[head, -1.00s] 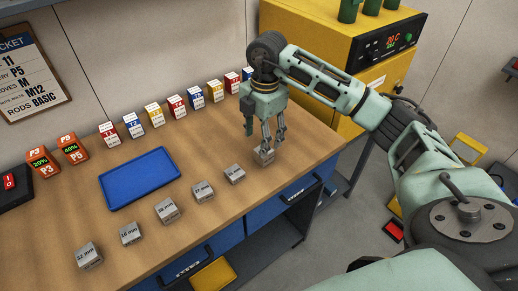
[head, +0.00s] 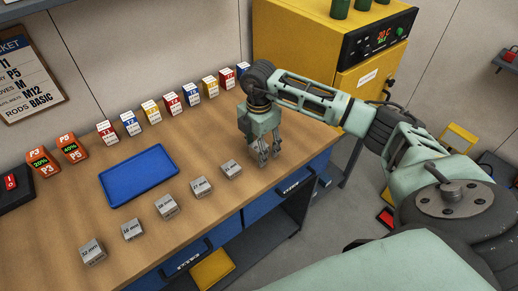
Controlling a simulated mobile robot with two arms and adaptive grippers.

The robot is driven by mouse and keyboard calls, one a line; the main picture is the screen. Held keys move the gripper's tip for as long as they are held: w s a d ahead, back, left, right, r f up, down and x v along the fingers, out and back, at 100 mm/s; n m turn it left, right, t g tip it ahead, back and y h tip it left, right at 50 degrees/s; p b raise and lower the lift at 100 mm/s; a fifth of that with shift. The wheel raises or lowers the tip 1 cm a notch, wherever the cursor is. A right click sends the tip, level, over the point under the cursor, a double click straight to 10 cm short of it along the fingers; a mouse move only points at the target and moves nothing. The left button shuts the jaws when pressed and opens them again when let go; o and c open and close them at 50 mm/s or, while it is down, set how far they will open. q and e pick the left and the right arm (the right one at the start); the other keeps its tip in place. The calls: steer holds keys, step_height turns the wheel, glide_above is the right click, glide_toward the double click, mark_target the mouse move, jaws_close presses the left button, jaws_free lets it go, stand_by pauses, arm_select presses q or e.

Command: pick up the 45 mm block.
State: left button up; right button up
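My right gripper (head: 269,157) is over the right end of the bench, pointing down with its fingertips low near the bench top. The fingers look close together. I cannot make out a block between them; the gripper may hide one. A row of grey blocks runs along the bench front: one marked 32 mm (head: 92,252), one that looks like 18 mm (head: 132,230), and more (head: 167,207), (head: 202,188) with small labels. The nearest block to the gripper (head: 231,170) stands apart to its left, its label unreadable. No label clearly reads 45 mm. My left gripper is not in view.
A blue tray (head: 108,201) lies on the wooden bench (head: 185,150). Several coloured boxes (head: 170,107) line the back, with two orange boxes (head: 72,147) at left. A yellow oven (head: 300,50) stands beyond the bench's right end.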

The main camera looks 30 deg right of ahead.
steer(key=c, duration=1.3)
steer(key=shift+c, duration=0.3)
steer(key=shift+r, duration=0.15)
